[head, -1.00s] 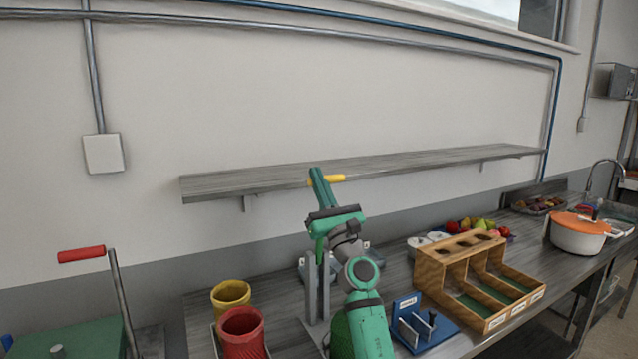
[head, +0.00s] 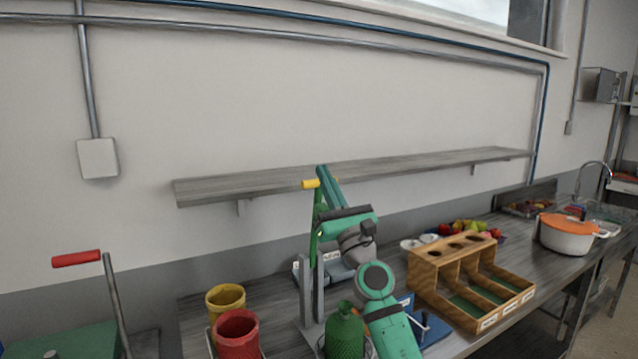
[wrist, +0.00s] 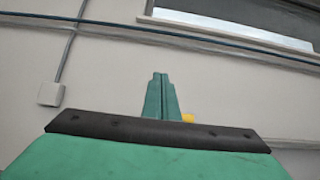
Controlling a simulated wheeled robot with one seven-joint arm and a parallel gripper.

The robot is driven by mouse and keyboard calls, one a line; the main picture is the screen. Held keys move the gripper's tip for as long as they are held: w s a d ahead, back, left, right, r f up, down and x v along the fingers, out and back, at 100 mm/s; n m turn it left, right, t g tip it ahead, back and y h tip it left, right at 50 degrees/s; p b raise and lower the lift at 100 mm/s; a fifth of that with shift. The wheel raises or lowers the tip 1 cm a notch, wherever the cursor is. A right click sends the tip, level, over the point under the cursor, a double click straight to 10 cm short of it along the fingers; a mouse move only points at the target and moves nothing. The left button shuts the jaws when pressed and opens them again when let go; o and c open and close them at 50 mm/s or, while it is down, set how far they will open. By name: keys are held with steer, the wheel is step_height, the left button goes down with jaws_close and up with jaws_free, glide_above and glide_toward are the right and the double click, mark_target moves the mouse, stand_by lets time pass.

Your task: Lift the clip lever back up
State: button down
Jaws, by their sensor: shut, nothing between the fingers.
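The clip lever (head: 316,228) is a green bar on a grey upright stand (head: 307,290), with a yellow grip (head: 311,184) at its top. It stands about upright. My gripper (head: 322,170) is shut and empty, fingers pointing up. In the head view the fingers are just right of the visible part of the yellow grip and may hide the rest; I cannot tell if they touch. In the wrist view the closed fingers (wrist: 161,80) show, with a bit of yellow grip (wrist: 188,118) at their lower right. A green mesh roll (head: 344,335) stands by the stand's foot.
A yellow cup (head: 225,297) and a red cup (head: 238,332) stand left of the stand. A wooden compartment box (head: 425,278) and a white pot with orange lid (head: 568,243) stand right. A grey shelf (head: 420,166) runs along the wall behind.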

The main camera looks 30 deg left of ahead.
steer(key=shift+s+d+r, duration=0.65)
steer(key=shift+s+d, duration=0.25)
steer(key=shift+d, duration=0.1)
steer(key=s+d+f+m+t+h, duration=0.3)
steer(key=s+d+f+m+h, duration=0.2)
steer(key=f+m, duration=0.75)
steer(key=s+d+f+m+t+h, duration=0.2)
steer(key=s+d+f+m+h, duration=0.55)
steer(key=f, duration=0.85)
steer(key=s+d+f+m+t+h, duration=0.2)
steer(key=d+f+m+t+h, duration=0.15)
steer(key=f+m, duration=1.05)
steer(key=s+d+f+m+g+h, duration=0.25)
steer(key=s+d+f+m, duration=0.2)
steer(key=s+f, duration=0.45)
steer(key=s+d+f+m+g+h, duration=0.1)
steer(key=s+d+f+m, duration=0.1)
steer(key=s, duration=0.7)
steer(key=s+d+f+m+g+h, duration=0.1)
steer(key=s+d+m, duration=0.3)
steer(key=s, duration=0.6)
steer(key=s+d+f+m+g+h, duration=0.1)
steer(key=s+d+f+m+g, duration=0.1)
steer(key=s+d, duration=0.4)
steer(key=s+f+m, duration=0.1)
steer(key=s+f, duration=0.1)
steer(key=s, duration=0.1)
steer(key=shift+s+d+g+h, duration=0.25)
steer(key=shift+d+g+h, duration=0.1)
steer(key=shift+g, duration=0.05)
